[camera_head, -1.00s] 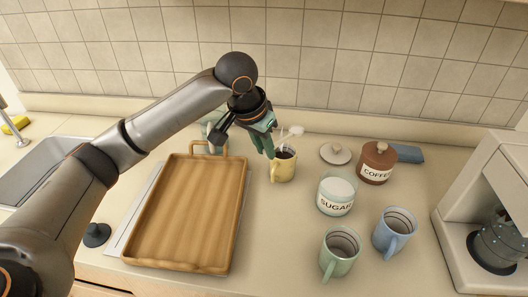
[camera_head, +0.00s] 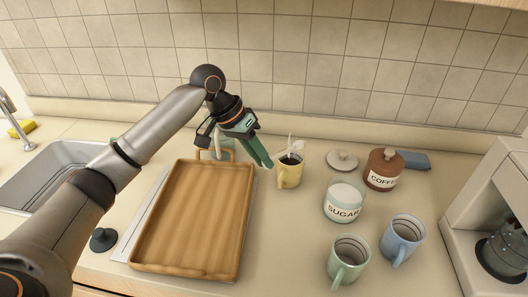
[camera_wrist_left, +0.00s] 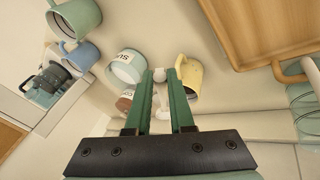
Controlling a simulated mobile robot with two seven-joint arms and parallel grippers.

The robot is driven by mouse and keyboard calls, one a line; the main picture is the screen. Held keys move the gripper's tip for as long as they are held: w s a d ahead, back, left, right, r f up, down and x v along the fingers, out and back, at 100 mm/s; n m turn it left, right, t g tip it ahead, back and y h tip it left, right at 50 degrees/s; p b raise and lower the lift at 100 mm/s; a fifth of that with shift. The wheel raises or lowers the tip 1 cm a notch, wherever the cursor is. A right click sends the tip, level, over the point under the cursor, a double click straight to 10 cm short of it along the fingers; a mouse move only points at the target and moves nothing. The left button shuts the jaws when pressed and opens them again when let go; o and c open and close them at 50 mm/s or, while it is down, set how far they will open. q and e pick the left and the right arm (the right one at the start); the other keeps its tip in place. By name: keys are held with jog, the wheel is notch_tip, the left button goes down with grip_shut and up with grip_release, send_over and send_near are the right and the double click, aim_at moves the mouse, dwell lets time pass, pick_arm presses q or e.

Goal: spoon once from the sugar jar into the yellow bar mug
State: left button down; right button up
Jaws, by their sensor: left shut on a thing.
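The yellow bar mug (camera_head: 291,176) stands upright on the counter with dark liquid inside. It also shows in the wrist view (camera_wrist_left: 191,76). The sugar jar (camera_head: 343,203) is open, with white sugar showing, right of the mug. My left gripper (camera_head: 264,164) is just left of the mug, its green fingers pointing down toward the right. In the wrist view it is shut on what looks like a spoon, whose pale round end (camera_wrist_left: 159,75) shows at the fingertips. The rest of the spoon is mostly hidden. My right gripper is not in view.
A wooden tray (camera_head: 246,215) lies left of the mug, near the sink (camera_head: 50,172). A loose lid (camera_head: 342,160) and the coffee jar (camera_head: 382,171) stand behind the sugar jar. Green (camera_head: 347,262) and blue (camera_head: 401,241) mugs stand in front. White shapes rise behind the yellow mug's rim.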

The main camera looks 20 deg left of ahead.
pick_arm(q)
jog(key=shift+w+a+f+n+t+h+b, duration=0.15)
jog(key=shift+a+f+n+t+h+b, duration=0.2)
jog(key=shift+n+h, duration=1.95)
jog(key=shift+w+a+f+n+t+h+b, duration=0.15)
jog(key=shift+a+f+n+t+h, duration=0.35)
jog(key=shift+n+h, duration=1.8)
jog(key=shift+w+a+f+n+t+h+b, duration=0.2)
jog(key=shift+n+t+h, duration=0.6)
jog(key=shift+h, duration=2.7)
jog(key=shift+s+a+g, duration=0.15)
jog(key=shift+g, duration=0.1)
